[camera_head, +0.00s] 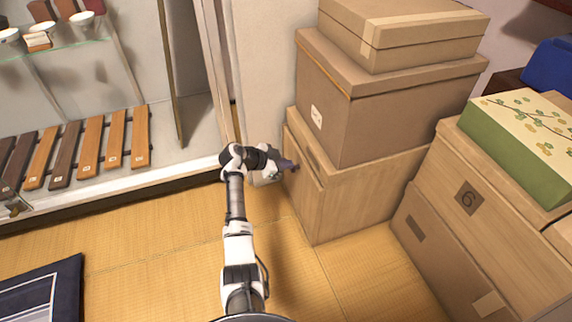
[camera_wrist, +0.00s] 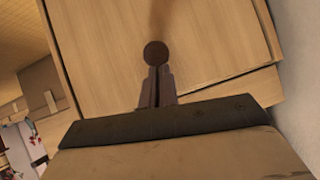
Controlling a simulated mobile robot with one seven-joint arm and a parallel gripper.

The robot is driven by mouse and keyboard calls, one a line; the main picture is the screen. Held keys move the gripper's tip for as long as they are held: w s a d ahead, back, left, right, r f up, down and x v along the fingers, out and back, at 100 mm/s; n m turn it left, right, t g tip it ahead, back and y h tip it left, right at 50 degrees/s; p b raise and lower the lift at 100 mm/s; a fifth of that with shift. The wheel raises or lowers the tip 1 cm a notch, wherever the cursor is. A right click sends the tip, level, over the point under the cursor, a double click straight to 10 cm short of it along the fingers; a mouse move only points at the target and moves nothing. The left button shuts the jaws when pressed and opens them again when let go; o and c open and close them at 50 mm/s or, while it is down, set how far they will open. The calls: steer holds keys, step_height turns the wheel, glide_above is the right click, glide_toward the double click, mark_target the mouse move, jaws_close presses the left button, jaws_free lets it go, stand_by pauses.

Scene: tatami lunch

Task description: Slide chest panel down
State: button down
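The wooden chest (camera_head: 352,193) stands on the floor under stacked boxes. Its light wood front panel (camera_head: 300,186) faces left in the head view and fills much of the wrist view (camera_wrist: 210,50). A dark round knob (camera_wrist: 155,53) sits on the panel. The knob's full round face shows beyond the tips. I cannot tell if they grip its stem.
Two brown boxes (camera_head: 390,100) are stacked on the chest. A second wooden chest (camera_head: 510,210) stands to the right with a green floral box (camera_head: 525,140) on it. A display case with wooden bars (camera_head: 90,145) is at left. Tatami floor (camera_head: 160,250) is clear in front.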

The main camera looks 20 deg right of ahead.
steer(key=shift+s+f, duration=0.15)
steer(key=shift+f, duration=0.15)
